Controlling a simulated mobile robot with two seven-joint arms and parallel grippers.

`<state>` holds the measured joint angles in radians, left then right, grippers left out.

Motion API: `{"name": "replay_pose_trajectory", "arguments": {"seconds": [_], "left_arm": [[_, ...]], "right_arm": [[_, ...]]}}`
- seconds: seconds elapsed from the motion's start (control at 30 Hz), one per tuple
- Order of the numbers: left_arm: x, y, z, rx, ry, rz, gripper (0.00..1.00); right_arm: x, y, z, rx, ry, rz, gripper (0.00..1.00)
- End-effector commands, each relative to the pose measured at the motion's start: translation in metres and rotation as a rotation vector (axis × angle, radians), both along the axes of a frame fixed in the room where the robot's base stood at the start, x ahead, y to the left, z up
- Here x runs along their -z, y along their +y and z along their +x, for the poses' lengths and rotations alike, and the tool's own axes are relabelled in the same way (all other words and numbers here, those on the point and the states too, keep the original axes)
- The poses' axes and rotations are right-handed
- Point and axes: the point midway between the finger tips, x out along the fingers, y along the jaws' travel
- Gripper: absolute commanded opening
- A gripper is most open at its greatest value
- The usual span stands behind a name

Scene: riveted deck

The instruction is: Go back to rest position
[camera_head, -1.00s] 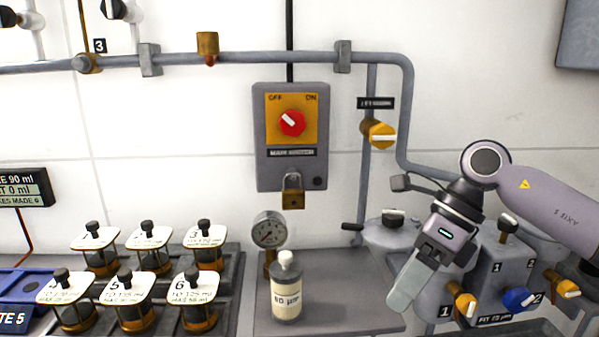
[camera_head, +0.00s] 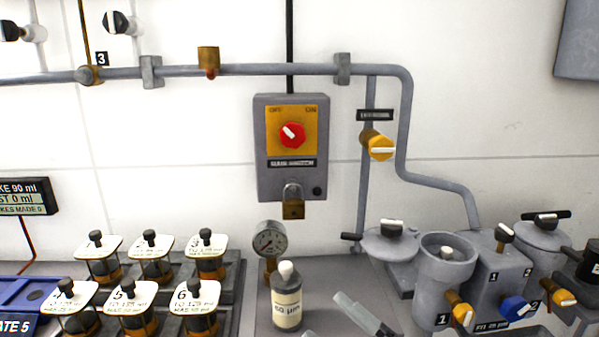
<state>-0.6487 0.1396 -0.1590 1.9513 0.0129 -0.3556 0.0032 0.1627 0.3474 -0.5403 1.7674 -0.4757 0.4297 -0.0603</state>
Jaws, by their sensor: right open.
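My right gripper (camera_head: 323,314) shows only in part at the bottom edge of the head view, right of the white-capped bottle (camera_head: 287,302). One pale grey finger and part of its dark mount are visible, with a small grey tip of what looks like the other finger left of it. The fingers are apart and I see nothing between them. The rest of the right arm is below the picture. My left gripper is not in view.
A pressure gauge (camera_head: 269,240) stands behind the bottle. Labelled jars (camera_head: 137,310) fill a rack at left. Grey canisters with yellow and blue knobs (camera_head: 515,308) stand at right. A switch box (camera_head: 292,180) with a padlock hangs on the wall.

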Motion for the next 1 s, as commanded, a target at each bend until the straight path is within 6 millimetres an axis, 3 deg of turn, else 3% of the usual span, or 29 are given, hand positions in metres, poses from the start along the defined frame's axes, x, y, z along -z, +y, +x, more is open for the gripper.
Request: {"name": "replay_pose_trajectory", "arguments": {"seconds": [0.17, 0.27, 0.4, 0.6, 0.8, 1.0], "left_arm": [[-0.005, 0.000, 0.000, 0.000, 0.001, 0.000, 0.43], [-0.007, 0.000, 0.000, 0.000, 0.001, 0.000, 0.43], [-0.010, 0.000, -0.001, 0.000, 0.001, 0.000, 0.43], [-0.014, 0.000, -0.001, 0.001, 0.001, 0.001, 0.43], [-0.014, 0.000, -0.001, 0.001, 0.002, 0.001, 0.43], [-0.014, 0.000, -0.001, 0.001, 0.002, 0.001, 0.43]], "right_arm": [[0.066, -0.043, -0.003, 0.206, 0.386, 0.148, 0.71], [0.110, -0.068, -0.017, 0.318, 0.603, 0.213, 0.71], [0.174, -0.102, -0.054, 0.470, 0.909, 0.291, 0.71], [0.242, -0.137, -0.122, 0.638, 1.259, 0.363, 0.71], [0.267, -0.150, -0.158, 0.709, 1.406, 0.389, 0.71], [0.269, -0.151, -0.160, 0.714, 1.417, 0.391, 0.71]]}}
